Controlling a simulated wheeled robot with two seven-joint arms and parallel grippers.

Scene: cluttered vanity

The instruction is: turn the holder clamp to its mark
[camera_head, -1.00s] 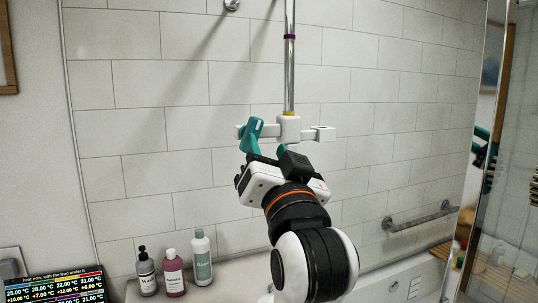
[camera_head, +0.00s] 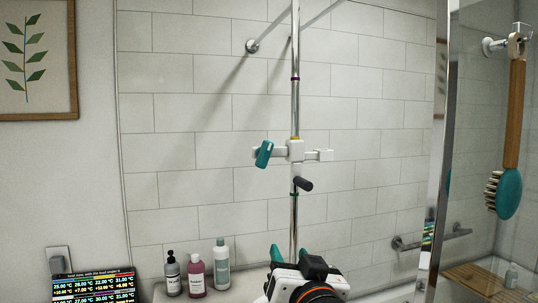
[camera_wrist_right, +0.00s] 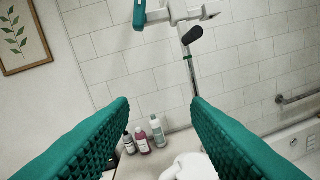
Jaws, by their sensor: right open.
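The white holder clamp (camera_head: 296,151) sits on a vertical chrome rail (camera_head: 295,108), with a white arm to each side. A teal piece (camera_head: 264,154) tilts on its left arm. A dark handle (camera_head: 303,184) sticks out below the clamp. A yellow band (camera_head: 295,138) lies just above the clamp and a purple ring (camera_head: 295,78) higher up the rail. My right gripper (camera_head: 289,254) is open and empty, below the clamp and apart from it. In the right wrist view the clamp (camera_wrist_right: 180,12) is at the top edge, beyond the spread teal fingers (camera_wrist_right: 160,103). My left gripper is not visible.
Several bottles (camera_head: 196,273) stand on a ledge at lower left, beside a display screen (camera_head: 93,286). A grab bar (camera_head: 432,238) is on the wall at right. A brush (camera_head: 508,180) hangs behind glass at far right. The wall around the clamp is clear.

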